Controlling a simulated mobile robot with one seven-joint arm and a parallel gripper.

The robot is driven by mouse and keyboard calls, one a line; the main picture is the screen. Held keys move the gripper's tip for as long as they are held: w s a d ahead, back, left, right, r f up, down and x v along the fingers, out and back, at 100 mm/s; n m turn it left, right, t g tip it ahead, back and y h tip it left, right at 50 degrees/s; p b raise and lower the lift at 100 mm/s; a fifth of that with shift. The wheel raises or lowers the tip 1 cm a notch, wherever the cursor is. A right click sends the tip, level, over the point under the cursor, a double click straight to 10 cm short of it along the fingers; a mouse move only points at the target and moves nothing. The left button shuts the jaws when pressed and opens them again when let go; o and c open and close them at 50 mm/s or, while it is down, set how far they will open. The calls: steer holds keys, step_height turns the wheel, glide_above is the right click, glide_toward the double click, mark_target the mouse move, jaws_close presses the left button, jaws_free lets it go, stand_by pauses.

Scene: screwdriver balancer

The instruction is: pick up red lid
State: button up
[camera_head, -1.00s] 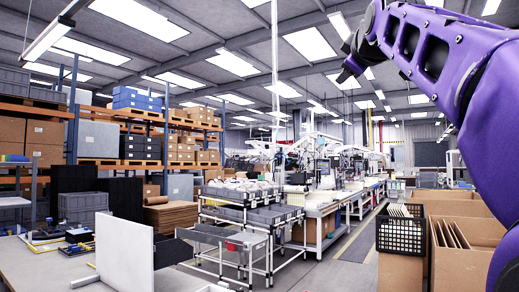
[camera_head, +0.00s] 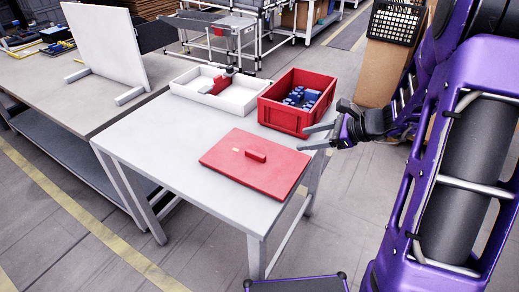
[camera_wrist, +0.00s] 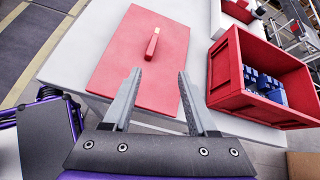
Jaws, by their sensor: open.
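The red lid (camera_head: 254,163) is a flat red panel with a small raised handle (camera_head: 255,156) at its middle. It lies flat on the white table (camera_head: 160,150). In the wrist view the red lid (camera_wrist: 128,50) lies beyond the fingertips, with its handle (camera_wrist: 152,44) upright in the picture. My gripper (camera_head: 318,137) is open and empty, to the right of the lid and apart from its handle. In the wrist view the two fingers of my gripper (camera_wrist: 160,75) are spread, with the lid's near part showing between them.
A red crate (camera_head: 282,116) holding several blue parts stands on the table behind the lid, near my gripper. A white tray (camera_head: 185,88) with a red and dark object (camera_head: 218,82) stands left of it. The table left of the lid is clear.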

steer(key=s+f+m+y, duration=0.1)
steer(key=s+m, duration=0.1)
steer(key=m, duration=0.1)
steer(key=b, duration=0.2)
glide_toward(256, 153)
steer(key=a, duration=0.1)
steer(key=w+a, duration=0.1)
steer(key=a+f, duration=0.1)
steer(key=shift+w+a+t, duration=0.1)
steer(key=shift+w+t, duration=0.2)
steer(key=x, duration=0.2)
steer(key=f+x, duration=0.1)
steer(key=x, duration=0.2)
steer(key=shift+b, duration=0.35)
steer(key=shift+s, duration=0.1)
jaws_close()
